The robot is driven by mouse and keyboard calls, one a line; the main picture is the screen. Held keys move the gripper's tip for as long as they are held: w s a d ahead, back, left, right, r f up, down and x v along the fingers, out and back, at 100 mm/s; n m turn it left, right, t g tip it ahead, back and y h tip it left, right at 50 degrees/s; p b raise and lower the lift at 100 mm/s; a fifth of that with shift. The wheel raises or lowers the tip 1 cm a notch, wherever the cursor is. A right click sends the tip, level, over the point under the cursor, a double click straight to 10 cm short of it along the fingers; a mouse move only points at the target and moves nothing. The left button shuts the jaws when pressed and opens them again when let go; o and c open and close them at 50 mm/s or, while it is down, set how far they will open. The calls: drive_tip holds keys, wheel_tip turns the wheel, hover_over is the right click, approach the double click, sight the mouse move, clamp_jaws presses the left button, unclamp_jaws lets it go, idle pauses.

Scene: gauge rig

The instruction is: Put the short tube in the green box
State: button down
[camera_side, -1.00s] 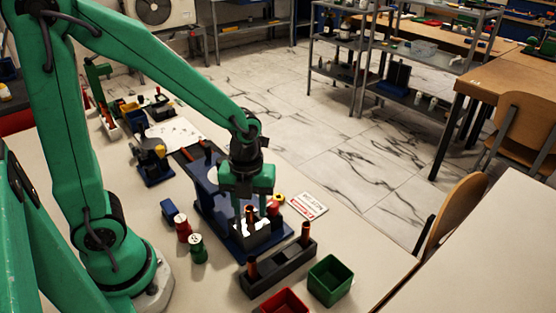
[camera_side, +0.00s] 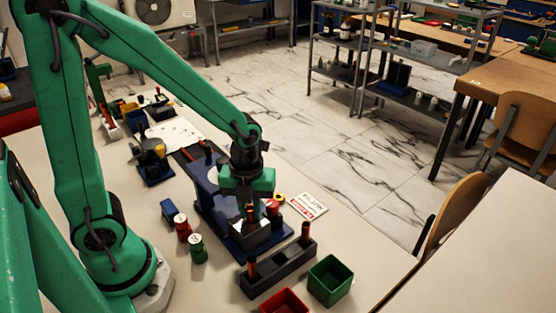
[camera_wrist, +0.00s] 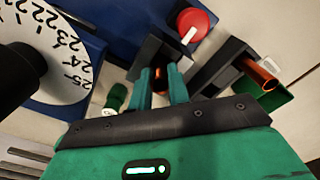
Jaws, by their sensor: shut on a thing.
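My gripper (camera_side: 252,212) is over the block of the dark blue gauge rig, pointing down. Its fingers are closed around an upright copper tube (camera_side: 250,215); the tube also shows between the fingers in the wrist view (camera_wrist: 159,72). The fingers and block hide its lower part, so I cannot tell if it has left the block. Two more copper tubes stand in the dark rack: one at the right end (camera_side: 305,231) and one at the left end (camera_side: 252,266). The green box (camera_side: 330,280) is open, right of the rack; its visible inside looks empty.
The dark rack (camera_side: 278,272) lies between the gauge rig (camera_side: 208,200) and the boxes. A red box (camera_side: 284,302) is at the bottom edge. Red (camera_side: 183,230) and green (camera_side: 197,250) cylinders stand left of the rig. A white sign (camera_side: 308,205) lies to its right.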

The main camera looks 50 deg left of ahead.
drive_tip(key=shift+w, duration=0.1)
drive_tip(key=c, duration=1.3)
unclamp_jaws()
drive_tip(key=shift+o, duration=0.2)
drive_tip(key=shift+r, duration=0.1)
drive_tip(key=shift+r, duration=3.8)
drive_tip(key=s+a+r+n+t, duration=0.2)
drive_tip(key=s+r+n, duration=0.1)
drive_tip(key=n, duration=1)
drive_tip(key=s+a+r+n+t, duration=0.2)
drive_tip(key=r+n, duration=0.4)
drive_tip(key=n, duration=0.8)
drive_tip(key=shift+s+t, duration=0.55)
drive_tip(key=shift+t, duration=0.25)
